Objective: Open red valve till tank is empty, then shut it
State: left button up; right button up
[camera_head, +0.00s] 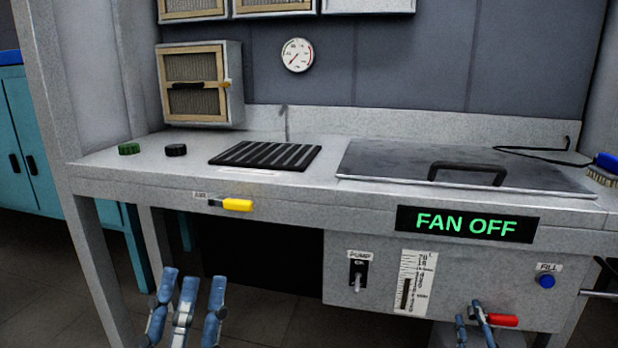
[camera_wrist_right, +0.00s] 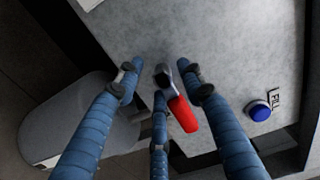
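The red valve handle (camera_head: 503,320) sticks out to the right, low under the stand's front panel; its metal stem is partly hidden by my right gripper. My right gripper (camera_head: 473,312) is at the valve with its blue fingers apart. In the right wrist view, the fingers of my right gripper (camera_wrist_right: 158,82) spread around the red handle (camera_wrist_right: 183,114); I cannot tell whether any finger touches it. The level gauge (camera_head: 415,283) shows a dark column up to about its middle. My left gripper (camera_head: 187,285) is open and empty, below the bench's left part.
A blue FILL button (camera_head: 546,281) sits right of the valve, and a PUMP switch (camera_head: 357,280) left of the gauge. A yellow handle (camera_head: 237,204) is on the bench front. A grey cylindrical container (camera_wrist_right: 75,120) stands below the panel. The sign (camera_head: 466,223) reads FAN OFF.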

pick_arm(q)
jog(key=shift+w+d+f+g+y+p, duration=0.1)
jog(key=shift+w+f+g+y+p, duration=0.15)
jog(key=shift+w+f+g, duration=0.4)
jog(key=shift+w+d+f+g+y+p, duration=0.1)
jog(key=shift+w+f+g+y, duration=0.25)
jog(key=shift+w+f, duration=0.45)
pick_arm(e)
jog(key=shift+w+d+r, duration=0.1)
jog(key=shift+d+r, duration=0.15)
jog(key=shift+r, duration=0.45)
pick_arm(q)
jog(key=shift+w+r, duration=0.15)
pick_arm(e)
jog(key=shift+d+f, duration=0.1)
jog(key=shift+f, duration=0.05)
grip_shut()
jog(key=shift+a, duration=0.25)
jog(key=c, duration=0.6)
grip_release()
jog(key=shift+a, duration=0.1)
jog(key=shift+c, duration=0.2)
pick_arm(q)
jog(key=shift+r+h, duration=0.1)
jog(key=shift+h, duration=0.2)
pick_arm(e)
jog(key=o, duration=0.6)
jog(key=shift+f, duration=0.2)
jog(key=shift+o, duration=0.2)
jog(key=shift+s, duration=0.2)
